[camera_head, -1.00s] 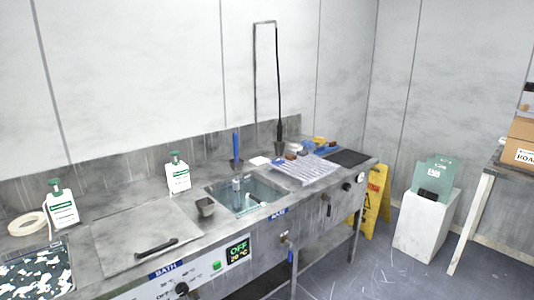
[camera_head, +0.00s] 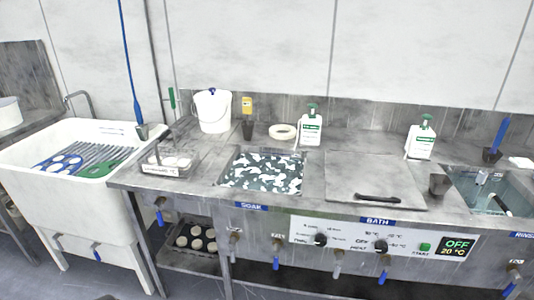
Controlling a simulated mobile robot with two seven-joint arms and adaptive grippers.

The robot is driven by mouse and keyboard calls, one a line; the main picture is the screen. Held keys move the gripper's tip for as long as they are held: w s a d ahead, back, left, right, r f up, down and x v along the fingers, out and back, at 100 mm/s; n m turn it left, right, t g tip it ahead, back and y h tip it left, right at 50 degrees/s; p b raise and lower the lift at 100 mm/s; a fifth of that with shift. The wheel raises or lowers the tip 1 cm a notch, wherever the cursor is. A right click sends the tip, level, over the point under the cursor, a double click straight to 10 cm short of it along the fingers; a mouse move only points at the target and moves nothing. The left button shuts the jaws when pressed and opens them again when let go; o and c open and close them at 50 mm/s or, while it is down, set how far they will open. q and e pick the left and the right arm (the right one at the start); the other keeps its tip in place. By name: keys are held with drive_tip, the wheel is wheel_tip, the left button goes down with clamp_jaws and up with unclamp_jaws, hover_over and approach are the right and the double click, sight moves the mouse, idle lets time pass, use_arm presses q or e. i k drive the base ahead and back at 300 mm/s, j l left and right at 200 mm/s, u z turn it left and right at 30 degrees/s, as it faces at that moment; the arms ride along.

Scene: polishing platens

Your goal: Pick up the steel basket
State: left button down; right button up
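The steel basket (camera_head: 152,169) stands on the left end of the grey bench, just left of the soak basin. It looks like a low wire-sided basket with several pale round pieces in it and a light label on its front. Its fine wires are too small to make out fully. Neither of my grippers is in view.
The soak basin (camera_head: 263,194) and the lidded bath (camera_head: 370,205) lie right of the basket. A white bucket (camera_head: 213,112) stands behind it. A white sink (camera_head: 60,195) adjoins on the left. Blue-handled taps hang along the bench front. A tray (camera_head: 193,237) sits on the lower shelf.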

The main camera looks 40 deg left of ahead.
sight(158, 169)
drive_tip(key=u, duration=0.85)
